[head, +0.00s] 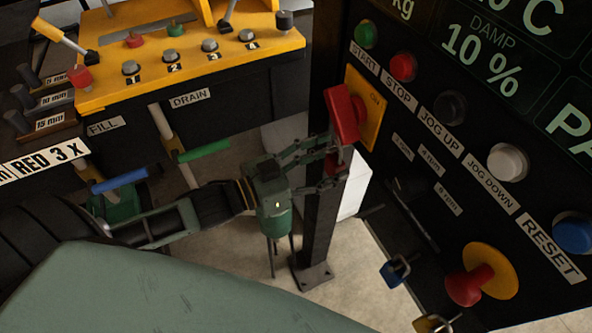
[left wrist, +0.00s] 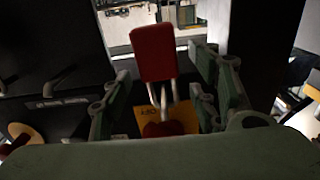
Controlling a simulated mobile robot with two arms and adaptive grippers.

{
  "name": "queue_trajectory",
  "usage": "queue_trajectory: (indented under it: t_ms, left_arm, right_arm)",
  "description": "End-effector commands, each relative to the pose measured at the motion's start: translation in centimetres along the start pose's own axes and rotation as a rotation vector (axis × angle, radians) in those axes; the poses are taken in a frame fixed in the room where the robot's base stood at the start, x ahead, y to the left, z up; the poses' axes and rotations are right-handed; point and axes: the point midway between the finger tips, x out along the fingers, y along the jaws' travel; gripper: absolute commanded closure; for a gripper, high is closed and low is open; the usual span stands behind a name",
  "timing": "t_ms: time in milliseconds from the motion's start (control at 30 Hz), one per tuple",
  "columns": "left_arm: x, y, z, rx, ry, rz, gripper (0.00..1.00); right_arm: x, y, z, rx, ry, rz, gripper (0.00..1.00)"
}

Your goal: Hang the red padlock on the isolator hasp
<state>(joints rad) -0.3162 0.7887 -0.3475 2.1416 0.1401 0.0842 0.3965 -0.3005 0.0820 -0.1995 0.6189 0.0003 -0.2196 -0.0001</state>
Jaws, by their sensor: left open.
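The red padlock (left wrist: 154,54) is between the open fingers of my left gripper (head: 332,163), with visible gaps on both sides in the left wrist view. Its pale shackle (left wrist: 164,94) reaches to the red isolator handle (left wrist: 163,130) on the yellow plate (left wrist: 183,117). I cannot tell whether the shackle passes through the hasp. My right gripper is not in view.
A control panel with buttons (head: 403,67) and a red emergency stop (head: 466,287) stands at the right. A blue padlock (head: 396,269) hangs low on it, with a yellowish one (head: 433,324) below. A yellow valve console (head: 190,60) is at the upper left. The dark post (head: 322,235) stands beside my gripper.

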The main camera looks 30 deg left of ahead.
Motion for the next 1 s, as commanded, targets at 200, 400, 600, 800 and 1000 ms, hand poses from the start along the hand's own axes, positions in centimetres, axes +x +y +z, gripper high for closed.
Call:
queue_trajectory:
  t_ms: [200, 400, 600, 800, 1000]
  left_arm:
    - [-3.9, 0.1, 0.2, -0.001, -0.006, 0.001, 0.45]
    - [-6.8, 0.1, 0.1, 0.000, -0.005, 0.001, 0.45]
    - [-8.7, 0.0, 0.1, 0.000, -0.002, 0.000, 0.45]
    - [-9.4, 0.0, 0.0, 0.001, 0.000, 0.001, 0.45]
    - [-9.5, -0.4, 0.6, 0.003, -0.008, -0.010, 0.45]
  right_arm:
    - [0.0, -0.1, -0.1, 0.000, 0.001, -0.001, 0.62]
    - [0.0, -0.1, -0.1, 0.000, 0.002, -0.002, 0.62]
    - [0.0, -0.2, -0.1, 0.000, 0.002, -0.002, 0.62]
    - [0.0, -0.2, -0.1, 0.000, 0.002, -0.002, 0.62]
    - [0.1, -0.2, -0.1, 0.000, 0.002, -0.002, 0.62]
